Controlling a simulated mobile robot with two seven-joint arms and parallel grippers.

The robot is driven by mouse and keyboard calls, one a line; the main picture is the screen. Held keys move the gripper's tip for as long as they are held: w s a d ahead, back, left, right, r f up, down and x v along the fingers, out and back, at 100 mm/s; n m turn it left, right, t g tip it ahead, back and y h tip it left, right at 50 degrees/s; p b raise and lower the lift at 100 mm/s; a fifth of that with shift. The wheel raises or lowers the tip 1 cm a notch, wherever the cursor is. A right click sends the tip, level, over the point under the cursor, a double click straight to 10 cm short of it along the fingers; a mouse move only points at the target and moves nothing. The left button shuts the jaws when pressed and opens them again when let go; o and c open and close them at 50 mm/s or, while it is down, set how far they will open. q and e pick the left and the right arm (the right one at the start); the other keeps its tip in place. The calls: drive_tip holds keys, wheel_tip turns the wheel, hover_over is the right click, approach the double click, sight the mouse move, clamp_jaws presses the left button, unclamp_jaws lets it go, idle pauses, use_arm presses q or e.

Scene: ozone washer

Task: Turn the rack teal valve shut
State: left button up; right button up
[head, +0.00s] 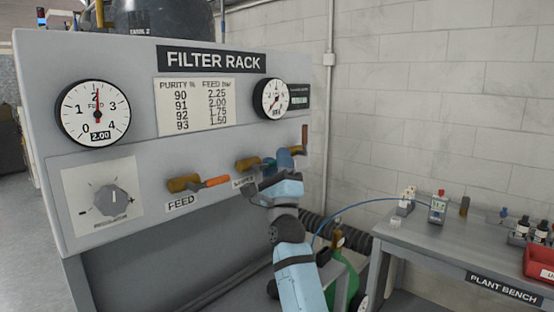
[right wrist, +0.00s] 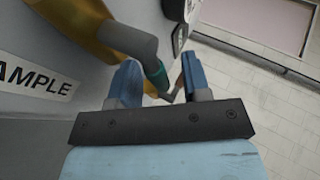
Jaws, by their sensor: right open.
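The teal valve sits on the front panel of the filter rack (head: 220,200), above the SAMPLE label. Its brass body (head: 247,164) shows left of my right gripper (head: 284,160), and a bit of its teal handle (head: 268,165) shows beside the fingers. In the right wrist view, the teal handle (right wrist: 154,72) runs from a grey stem into the gap between the two blue fingers. The right gripper is open there, with a finger on each side in the picture; I cannot tell whether either touches. The gripper hides part of the valve in the head view. My left gripper is not in view.
The feed valve's orange lever (head: 216,181) points right, left of the teal valve. A regulator knob (head: 109,200) and two gauges are on the panel. The plant bench (head: 430,241) stands at the right with small items. A green cylinder (head: 345,277) stands below, near my arm.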

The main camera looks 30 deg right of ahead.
clamp_jaws()
